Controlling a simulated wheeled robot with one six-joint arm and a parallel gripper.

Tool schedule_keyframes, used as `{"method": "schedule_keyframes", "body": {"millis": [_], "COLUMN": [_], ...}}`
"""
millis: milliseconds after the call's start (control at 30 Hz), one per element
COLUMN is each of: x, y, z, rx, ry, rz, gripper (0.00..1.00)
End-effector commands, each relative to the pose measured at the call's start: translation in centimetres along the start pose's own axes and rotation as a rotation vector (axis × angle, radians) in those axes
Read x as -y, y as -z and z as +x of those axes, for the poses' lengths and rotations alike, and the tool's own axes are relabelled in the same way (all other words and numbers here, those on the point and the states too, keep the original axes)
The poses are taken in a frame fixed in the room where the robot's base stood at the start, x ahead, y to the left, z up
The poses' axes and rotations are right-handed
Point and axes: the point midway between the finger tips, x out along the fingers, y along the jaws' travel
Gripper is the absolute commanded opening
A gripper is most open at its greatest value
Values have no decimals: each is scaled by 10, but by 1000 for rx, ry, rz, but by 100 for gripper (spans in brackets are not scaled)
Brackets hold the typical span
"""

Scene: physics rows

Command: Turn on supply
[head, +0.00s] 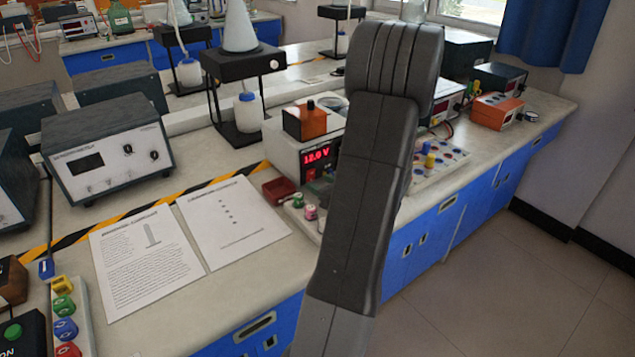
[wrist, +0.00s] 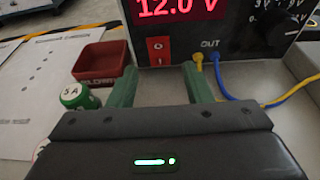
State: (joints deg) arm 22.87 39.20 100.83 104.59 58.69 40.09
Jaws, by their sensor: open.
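The supply (head: 285,140) is a pale box with a dark front on the bench, partly hidden behind my arm in the head view. Its red display is lit and reads 12.0 V; it fills the top of the wrist view (wrist: 180,8). A red switch (wrist: 158,50) with a white round mark sits below the display. My gripper (wrist: 160,78) is open, its two green fingers spread either side of the switch, with nothing between them. Whether the fingertips touch the front panel, I cannot tell.
A red tray (wrist: 103,62) and a green cap marked 5A (wrist: 77,96) lie left of my fingers. Yellow (wrist: 199,62) and blue (wrist: 222,85) leads leave the OUT sockets close to the right finger. Paper sheets (head: 150,255) lie on the bench at left.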

Motion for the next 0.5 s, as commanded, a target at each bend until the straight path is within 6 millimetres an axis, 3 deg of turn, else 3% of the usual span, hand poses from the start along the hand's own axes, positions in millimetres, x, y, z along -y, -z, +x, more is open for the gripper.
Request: {"method": "schedule_keyframes", "body": {"millis": [300,500], "x": [1,1], "y": [0,0], "z": [-72,-100], "rx": [1,0], "ry": [6,4], "rz": [1,1], "gripper": [45,45]}}
